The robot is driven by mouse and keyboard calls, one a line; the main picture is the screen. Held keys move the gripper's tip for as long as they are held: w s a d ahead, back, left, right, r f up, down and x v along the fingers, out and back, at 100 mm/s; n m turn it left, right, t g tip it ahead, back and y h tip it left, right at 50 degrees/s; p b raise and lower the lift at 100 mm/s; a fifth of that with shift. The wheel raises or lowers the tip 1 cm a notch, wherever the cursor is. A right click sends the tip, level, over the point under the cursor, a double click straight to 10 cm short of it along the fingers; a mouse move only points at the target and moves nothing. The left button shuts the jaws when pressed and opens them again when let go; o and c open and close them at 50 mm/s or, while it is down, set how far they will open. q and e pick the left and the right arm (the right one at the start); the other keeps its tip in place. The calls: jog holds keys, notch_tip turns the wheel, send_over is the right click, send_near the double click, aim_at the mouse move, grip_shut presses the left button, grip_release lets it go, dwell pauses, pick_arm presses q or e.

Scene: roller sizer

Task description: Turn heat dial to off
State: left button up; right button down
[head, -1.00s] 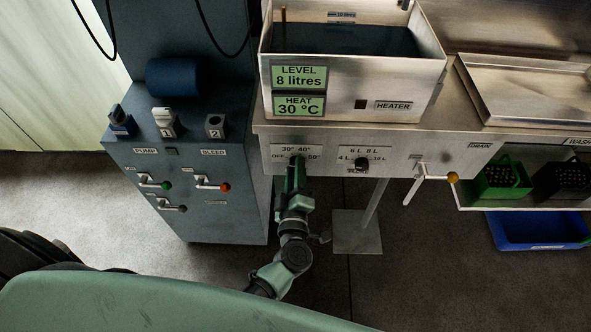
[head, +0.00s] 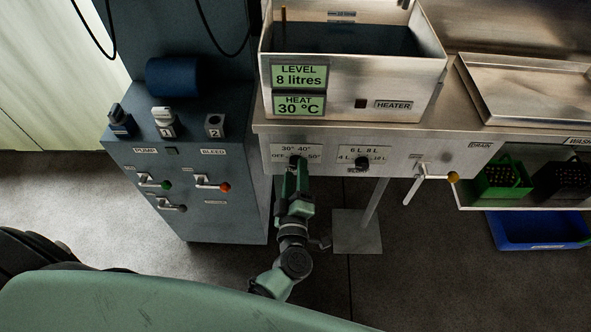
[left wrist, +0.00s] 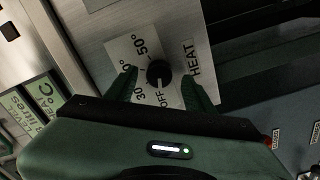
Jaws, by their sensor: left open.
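The black heat dial (head: 295,160) sits on a pale label plate marked OFF, 30°, 40° and 50° on the front of the steel tank bench. In the left wrist view the dial (left wrist: 158,72) shows between the two fingertips, with the word OFF beside it; its exact pointer direction is too small to tell. My left gripper (head: 293,177) is just below and in front of the dial. In the left wrist view the left gripper (left wrist: 159,78) is open, one finger on each side of the dial, with gaps visible. My right gripper is not in view.
The display (head: 299,105) reads HEAT 30 °C. A second dial (head: 361,163) for level and a drain lever (head: 436,176) are to the right. A grey pump cabinet (head: 190,190) stands close on the left.

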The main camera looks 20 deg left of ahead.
pick_arm(q)
jog(key=v, duration=0.6)
jog(key=shift+s, duration=0.2)
jog(key=s+d+f+m+g+h, duration=0.1)
jog(key=s+f+m+g+h, duration=0.2)
jog(key=f, duration=0.7)
jog(key=s+f+m+g+h, duration=0.2)
jog(key=s+f+m, duration=0.35)
jog(key=f, duration=0.45)
jog(key=s+d+f+m+g+h, duration=0.1)
jog(key=s+f+m+g+h, duration=0.15)
jog(key=f+m, duration=0.45)
jog(key=s+a+f+m+g+y, duration=0.1)
jog(key=s+a+f+g, duration=0.3)
jog(key=s, duration=0.8)
jog(key=s+a+f+m+g+y, duration=0.1)
jog(key=s+a+f+g, duration=0.4)
jog(key=s+a+f, duration=0.3)
jog(key=s+f+p, duration=0.1)
jog(key=s+f, duration=0.3)
jog(key=shift+s+a, duration=0.25)
jog(key=shift+a, duration=0.1)
